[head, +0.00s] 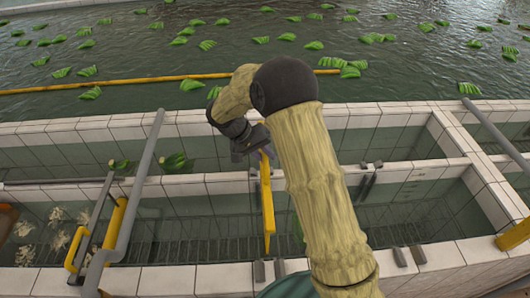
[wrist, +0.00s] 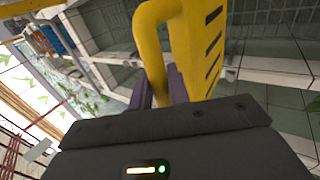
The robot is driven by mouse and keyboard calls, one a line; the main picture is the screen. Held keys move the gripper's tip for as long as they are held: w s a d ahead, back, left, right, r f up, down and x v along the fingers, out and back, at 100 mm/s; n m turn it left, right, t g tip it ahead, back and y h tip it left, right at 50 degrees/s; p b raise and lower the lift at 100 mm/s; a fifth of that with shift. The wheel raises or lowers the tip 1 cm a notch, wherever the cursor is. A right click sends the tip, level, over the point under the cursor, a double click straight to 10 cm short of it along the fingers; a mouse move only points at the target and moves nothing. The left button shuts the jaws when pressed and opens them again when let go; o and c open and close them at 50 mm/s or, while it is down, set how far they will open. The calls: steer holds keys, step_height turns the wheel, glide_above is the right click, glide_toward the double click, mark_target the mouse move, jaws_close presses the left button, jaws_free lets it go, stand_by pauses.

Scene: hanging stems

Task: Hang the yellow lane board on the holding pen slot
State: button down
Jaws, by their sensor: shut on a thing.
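The yellow lane board (head: 267,198) hangs upright from my gripper (head: 262,150), seen nearly edge-on above the tiled basins. In the wrist view the board (wrist: 198,45) shows dark slots and a thick yellow handle (wrist: 150,45). My gripper's dark fingers (wrist: 160,88) are shut on the handle, partly hidden by the wrist housing. Paired grey brackets that look like slots stand on the middle wall (head: 370,178) and on the front wall, at centre (head: 269,270) and further right (head: 408,256). I cannot tell which is the holding pen slot. The board is apart from these brackets.
Grey rails (head: 138,190) cross the basins at left, beside another yellow board (head: 114,224). A yellow piece (head: 515,235) sits on the right wall. Green banana bunches (head: 205,45) float in the far pool behind a yellow boom (head: 150,80). My arm hides part of the middle basin.

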steer(key=shift+f+b, duration=5.55)
steer(key=shift+f, duration=7.15)
steer(key=shift+f+b, duration=1.45)
steer(key=shift+b, duration=0.05)
jaws_free()
steer(key=p+v, duration=0.2)
steer(key=v, duration=0.8)
steer(key=shift+p, duration=0.35)
